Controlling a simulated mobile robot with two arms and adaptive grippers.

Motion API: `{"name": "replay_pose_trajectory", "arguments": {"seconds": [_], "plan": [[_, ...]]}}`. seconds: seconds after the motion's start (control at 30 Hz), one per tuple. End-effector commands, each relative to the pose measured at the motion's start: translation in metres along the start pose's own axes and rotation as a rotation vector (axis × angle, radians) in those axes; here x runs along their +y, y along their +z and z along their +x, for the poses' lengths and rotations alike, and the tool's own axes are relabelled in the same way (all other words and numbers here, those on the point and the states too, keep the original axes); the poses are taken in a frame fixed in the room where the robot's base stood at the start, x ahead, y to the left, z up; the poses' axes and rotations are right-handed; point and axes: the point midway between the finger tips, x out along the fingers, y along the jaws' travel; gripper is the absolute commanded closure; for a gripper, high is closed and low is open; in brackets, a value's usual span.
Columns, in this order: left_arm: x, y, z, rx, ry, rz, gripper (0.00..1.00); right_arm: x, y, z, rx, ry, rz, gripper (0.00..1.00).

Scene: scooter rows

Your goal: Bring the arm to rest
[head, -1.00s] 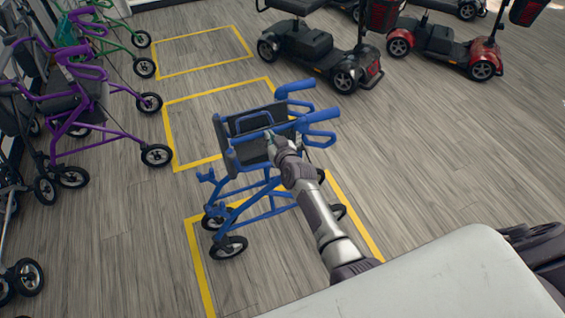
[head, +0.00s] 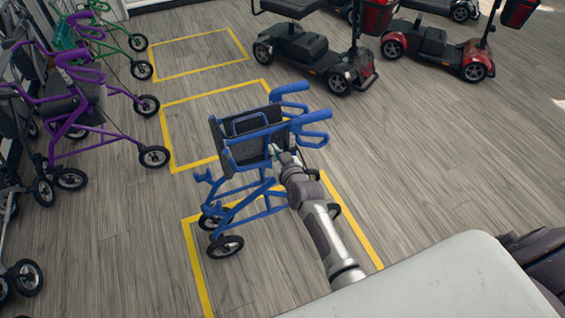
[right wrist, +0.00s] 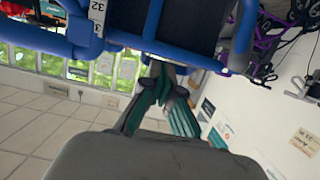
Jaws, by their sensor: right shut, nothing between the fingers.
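My right arm reaches up from the bottom of the head view. Its gripper (head: 275,151) is at the near side of a blue rollator (head: 262,192), just below the seat and frame bars. In the right wrist view the green fingers (right wrist: 163,78) are together and empty, close under the rollator's blue frame (right wrist: 185,56) and dark seat. I cannot tell whether they touch it. The rollator stands upright, partly inside a yellow floor outline (head: 190,245). My arm hides part of its near side. My left gripper is out of view.
A purple rollator (head: 95,128) and a green one (head: 118,40) stand in a row at the left. Mobility scooters (head: 315,55) stand at the back and right. The floor right of the rollator is clear.

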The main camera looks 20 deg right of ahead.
Motion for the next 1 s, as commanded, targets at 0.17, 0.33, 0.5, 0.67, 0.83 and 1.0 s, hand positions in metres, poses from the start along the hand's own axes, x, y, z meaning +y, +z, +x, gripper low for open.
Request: {"name": "replay_pose_trajectory", "arguments": {"seconds": [0.17,0.33,0.5,0.67,0.83,1.0], "plan": [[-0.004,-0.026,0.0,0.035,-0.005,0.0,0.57,-0.001,0.003,-0.033,-0.003,-0.001,0.001,1.0],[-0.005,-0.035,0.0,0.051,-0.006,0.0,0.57,-0.001,0.003,-0.052,-0.003,-0.001,0.0,1.0],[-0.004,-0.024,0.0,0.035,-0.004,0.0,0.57,-0.001,0.003,-0.057,-0.003,-0.001,0.0,1.0],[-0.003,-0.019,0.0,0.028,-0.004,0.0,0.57,-0.003,0.017,-0.057,-0.028,-0.006,0.0,1.0],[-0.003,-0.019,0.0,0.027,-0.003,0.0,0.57,-0.014,0.099,-0.067,-0.183,-0.035,-0.009,1.0],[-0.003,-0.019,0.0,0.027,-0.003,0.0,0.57,-0.025,0.223,-0.107,-0.423,-0.07,-0.028,1.0]]}}
